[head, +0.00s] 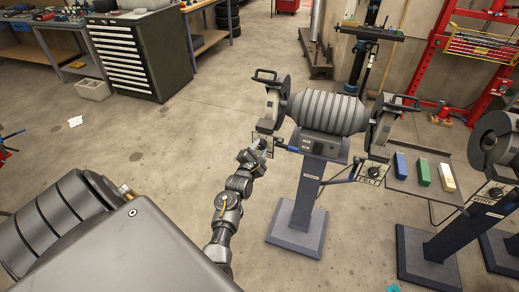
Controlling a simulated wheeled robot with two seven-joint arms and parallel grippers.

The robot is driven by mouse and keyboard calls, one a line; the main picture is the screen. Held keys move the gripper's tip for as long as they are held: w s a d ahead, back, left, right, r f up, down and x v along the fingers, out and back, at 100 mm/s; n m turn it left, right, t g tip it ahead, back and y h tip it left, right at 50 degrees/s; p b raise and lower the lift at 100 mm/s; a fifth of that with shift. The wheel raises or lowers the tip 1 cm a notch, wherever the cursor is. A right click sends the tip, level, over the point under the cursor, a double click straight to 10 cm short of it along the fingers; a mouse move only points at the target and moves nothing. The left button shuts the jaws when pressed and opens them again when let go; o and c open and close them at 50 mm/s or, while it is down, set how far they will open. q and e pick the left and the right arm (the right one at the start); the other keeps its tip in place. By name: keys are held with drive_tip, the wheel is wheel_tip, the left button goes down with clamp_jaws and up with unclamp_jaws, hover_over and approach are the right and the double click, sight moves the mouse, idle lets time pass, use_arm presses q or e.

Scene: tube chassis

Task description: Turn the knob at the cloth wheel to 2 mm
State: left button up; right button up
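A grey double-ended polishing machine (328,113) stands on a pedestal, with one wheel at each end. The left wheel (276,103) has a small panel below it, mostly hidden behind my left gripper (261,147). I take this as the cloth wheel, since the other panels read FELT and WIRE; its own label cannot be read. Its knob and scale cannot be made out. My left gripper is at this panel, reaching up from below; whether it touches the knob or is open or shut cannot be told. My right gripper is not in view.
The FELT panel (370,173) with its dark knob hangs under the right wheel. Blue, green and pale bars lie on a grey shelf (411,184) to the right. Another machine, labelled WIRE (486,194), stands at the right edge. The floor left of the pedestal is largely clear.

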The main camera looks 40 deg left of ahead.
use_arm(q)
drive_tip(key=o, duration=0.4)
drive_tip(key=shift+o, duration=0.2)
drive_tip(key=shift+s, duration=0.15)
drive_tip(key=p+v, duration=0.6)
drive_tip(key=v, duration=0.4)
drive_tip(key=shift+s, duration=0.2)
drive_tip(key=shift+d, duration=0.15)
